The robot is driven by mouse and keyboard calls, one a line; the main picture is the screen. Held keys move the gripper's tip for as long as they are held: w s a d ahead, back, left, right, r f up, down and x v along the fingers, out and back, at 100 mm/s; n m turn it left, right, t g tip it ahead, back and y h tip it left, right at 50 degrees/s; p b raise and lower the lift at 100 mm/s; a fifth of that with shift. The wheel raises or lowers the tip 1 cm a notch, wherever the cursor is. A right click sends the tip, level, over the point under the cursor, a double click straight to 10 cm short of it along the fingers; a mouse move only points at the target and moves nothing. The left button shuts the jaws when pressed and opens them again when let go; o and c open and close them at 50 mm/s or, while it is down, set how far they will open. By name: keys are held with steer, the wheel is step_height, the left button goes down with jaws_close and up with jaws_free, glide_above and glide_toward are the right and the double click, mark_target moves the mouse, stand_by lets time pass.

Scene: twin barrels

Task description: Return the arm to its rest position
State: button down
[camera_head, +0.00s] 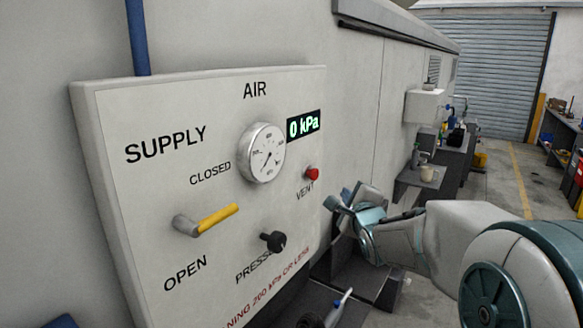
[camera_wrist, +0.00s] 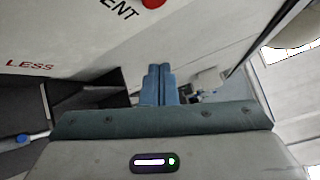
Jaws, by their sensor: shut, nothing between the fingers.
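My gripper (camera_head: 342,203) is beside the lower right edge of the air panel (camera_head: 110,130), close to the red vent button and apart from it. In the wrist view its two blue fingers (camera_wrist: 158,84) are together, shut and empty. My arm reaches in from the lower right of the head view and is bent. The panel carries a yellow supply lever (camera_head: 218,218), a round gauge (camera_head: 262,153), a display (camera_head: 303,124) reading 0 kPa, a red vent button (camera_head: 312,174) and a black pressure knob (camera_head: 273,241).
Dark box-like shapes (camera_head: 365,280) stand below my gripper. A bottle or tool with a blue part (camera_head: 340,305) is at the bottom. A shelf with a cup (camera_head: 426,173) and a wall box (camera_head: 425,106) line the wall behind. Open floor leads to a roller door (camera_head: 485,75).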

steer(key=s+f+n+g, duration=0.4)
steer(key=s+n, duration=0.3)
steer(key=s, duration=0.4)
steer(key=s+f+n+g+h+b, duration=0.1)
steer(key=s+f+n+g, duration=0.3)
steer(key=s+n, duration=0.3)
steer(key=s+f+n+g, duration=0.5)
steer(key=s+f+n, duration=0.1)
steer(key=s, duration=0.9)
steer(key=shift+a+f+n+b, duration=0.35)
steer(key=shift+a+n+b, duration=0.1)
steer(key=shift+n, duration=0.45)
